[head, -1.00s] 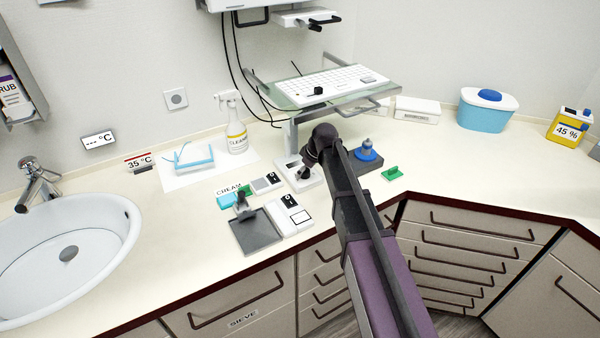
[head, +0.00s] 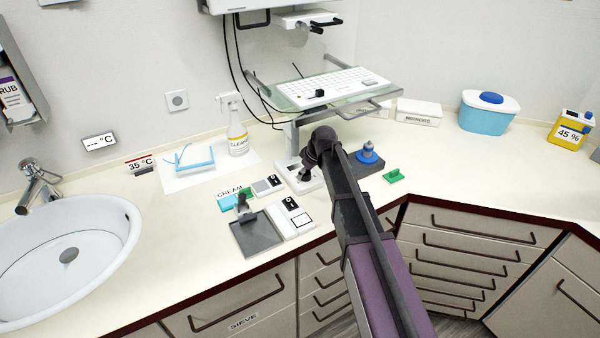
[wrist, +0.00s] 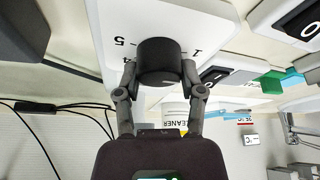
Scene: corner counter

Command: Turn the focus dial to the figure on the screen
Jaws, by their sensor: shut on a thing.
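The focus dial (wrist: 160,60) is a black round knob on a white panel (wrist: 112,15) with printed figures; a 5 and a 1 show beside it, turned over in the wrist view. My gripper (wrist: 160,78) is shut on the dial, one finger on each side. In the head view my gripper (head: 305,172) reaches down onto the white panel (head: 291,163) below the glass shelf, and my arm hides much of this area.
A grey tray (head: 256,240) and a second white box (head: 296,222) lie in front left. A blue-topped knob on a dark block (head: 366,153) and a green piece (head: 395,177) are right of my arm. The glass shelf with the keyboard (head: 325,86) overhangs behind my gripper.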

